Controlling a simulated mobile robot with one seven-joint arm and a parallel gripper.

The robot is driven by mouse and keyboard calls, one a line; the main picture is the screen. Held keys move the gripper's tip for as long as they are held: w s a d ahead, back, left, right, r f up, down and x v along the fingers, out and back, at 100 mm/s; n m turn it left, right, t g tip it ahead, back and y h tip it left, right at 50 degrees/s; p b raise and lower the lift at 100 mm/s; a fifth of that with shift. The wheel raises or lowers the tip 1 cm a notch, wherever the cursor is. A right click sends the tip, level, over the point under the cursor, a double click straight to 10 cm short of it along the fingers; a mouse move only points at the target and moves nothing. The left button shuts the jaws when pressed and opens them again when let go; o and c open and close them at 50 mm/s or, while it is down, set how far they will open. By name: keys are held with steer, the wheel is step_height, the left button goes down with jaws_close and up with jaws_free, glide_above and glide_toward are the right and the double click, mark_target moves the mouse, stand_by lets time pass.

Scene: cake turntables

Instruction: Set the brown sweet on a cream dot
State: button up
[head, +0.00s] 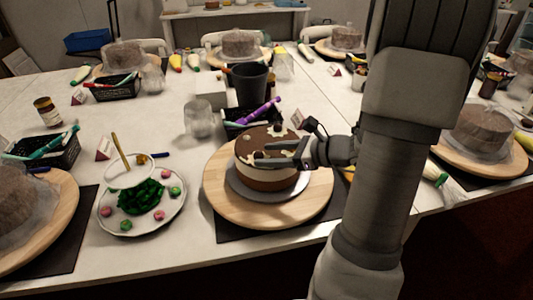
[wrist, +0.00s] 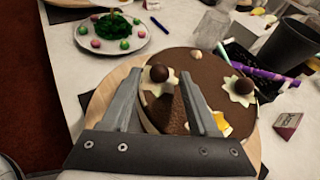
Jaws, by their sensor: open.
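The cake (head: 262,178), with a brown top and cream side, stands on a round wooden turntable (head: 222,205). In the wrist view its brown top (wrist: 205,75) carries one round brown sweet (wrist: 159,73) on a cream dot near the left fingertip. A second brown sweet (wrist: 243,87) sits on another star-shaped cream dot (wrist: 236,98) to the right. A yellow piece (wrist: 222,123) lies by the right finger. My gripper (wrist: 168,95) is open above the cake, with a dark brown pointed shape between its fingers; I cannot tell whether they touch it. In the head view my gripper (head: 258,157) hides part of the top.
A plate (head: 108,213) with green decoration and several pink and green sweets is left of the turntable. A black basket of pens (head: 236,130), a dark cup (head: 249,85) and a clear glass (head: 198,120) stand behind. Other wrapped cakes stand around the table.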

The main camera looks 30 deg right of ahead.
steer(key=p+v, duration=0.2)
steer(key=v, duration=0.9)
